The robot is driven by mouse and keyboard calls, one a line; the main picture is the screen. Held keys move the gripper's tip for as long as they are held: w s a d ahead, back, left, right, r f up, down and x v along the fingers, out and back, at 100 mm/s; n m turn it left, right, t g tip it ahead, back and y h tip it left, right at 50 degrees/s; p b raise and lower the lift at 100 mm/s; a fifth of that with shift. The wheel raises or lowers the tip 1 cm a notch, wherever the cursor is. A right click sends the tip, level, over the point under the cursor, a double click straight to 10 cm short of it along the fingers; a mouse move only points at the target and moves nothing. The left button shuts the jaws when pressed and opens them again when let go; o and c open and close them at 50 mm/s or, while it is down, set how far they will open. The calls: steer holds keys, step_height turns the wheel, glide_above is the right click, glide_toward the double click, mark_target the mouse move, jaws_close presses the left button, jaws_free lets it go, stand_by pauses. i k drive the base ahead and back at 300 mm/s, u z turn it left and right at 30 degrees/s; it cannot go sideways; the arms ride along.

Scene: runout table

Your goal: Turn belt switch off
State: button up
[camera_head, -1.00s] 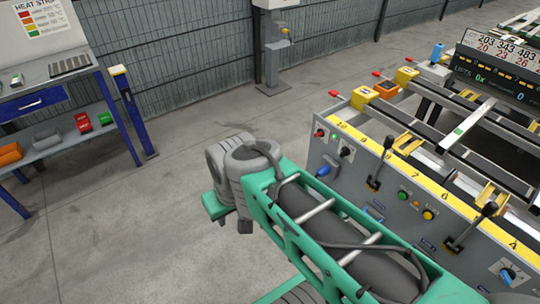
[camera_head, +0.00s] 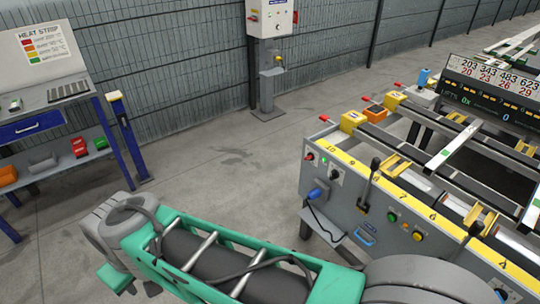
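The runout table's grey side panel (camera_head: 345,205) stands at the right with its controls. Near its left end are a red button (camera_head: 309,157) and a small dark rotary switch (camera_head: 336,173) on a pale plate. Further right are a green button (camera_head: 392,217) and a yellow button (camera_head: 417,236). A blue knob (camera_head: 501,295) is partly visible at the bottom edge. Labels are too small to tell which control is the belt switch, or its setting.
Black levers (camera_head: 370,178) stick up along the yellow numbered strip. A blue plug (camera_head: 316,193) with a hanging cable sits by a small shelf. A white control box (camera_head: 270,17) stands on a post at the back. A workbench (camera_head: 40,122) is left; floor between is clear.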

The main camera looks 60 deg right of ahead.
mark_target(310, 156)
steer(key=i, duration=0.8)
steer(key=z, duration=0.95)
steer(key=i, duration=0.5)
steer(key=z, duration=0.55)
